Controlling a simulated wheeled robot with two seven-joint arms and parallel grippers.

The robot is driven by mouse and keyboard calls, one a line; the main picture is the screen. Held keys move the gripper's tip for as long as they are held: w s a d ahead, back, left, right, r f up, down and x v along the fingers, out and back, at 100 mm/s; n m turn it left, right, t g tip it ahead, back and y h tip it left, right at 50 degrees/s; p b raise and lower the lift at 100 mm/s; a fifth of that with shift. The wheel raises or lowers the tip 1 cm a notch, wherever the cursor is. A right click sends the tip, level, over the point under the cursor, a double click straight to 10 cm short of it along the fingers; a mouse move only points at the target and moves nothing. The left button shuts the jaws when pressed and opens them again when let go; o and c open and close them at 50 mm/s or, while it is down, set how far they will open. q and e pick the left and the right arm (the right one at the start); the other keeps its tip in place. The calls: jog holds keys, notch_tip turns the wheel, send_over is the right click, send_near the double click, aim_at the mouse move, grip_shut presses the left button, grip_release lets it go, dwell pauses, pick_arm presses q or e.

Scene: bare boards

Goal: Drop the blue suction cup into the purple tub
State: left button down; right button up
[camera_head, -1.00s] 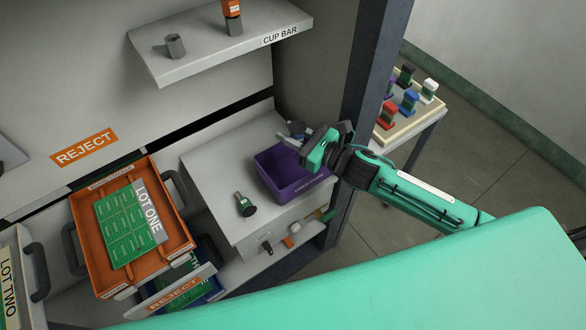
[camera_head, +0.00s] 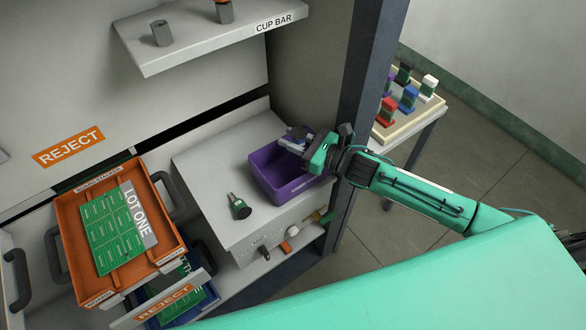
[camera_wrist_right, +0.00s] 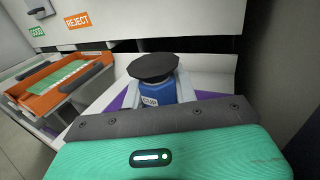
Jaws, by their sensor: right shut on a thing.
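The blue suction cup (camera_wrist_right: 157,91), with a wide black disc on top, sits between the fingers of my right gripper in the right wrist view. My right gripper (camera_head: 293,142) is shut on it. In the head view the gripper is over the open top of the purple tub (camera_head: 272,186), near its back right side, and the cup is mostly hidden there. Parts of the purple tub (camera_wrist_right: 208,96) show behind and beside the fingers in the wrist view. I cannot tell the exact height of the cup above the tub floor. My left gripper is not in view.
A black and green cup (camera_head: 239,207) lies on the grey bench (camera_head: 215,170) left of the tub. An orange tray (camera_head: 75,225) holds a green board further left. A dark post (camera_head: 367,80) stands right of the tub. The cup bar shelf (camera_head: 200,40) is above.

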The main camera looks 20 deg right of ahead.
jog(key=shift+f, duration=0.1)
jog(key=o, duration=1)
jog(key=shift+o, duration=0.2)
notch_tip(320, 180, up, 20)
jog(key=shift+b, duration=0.3)
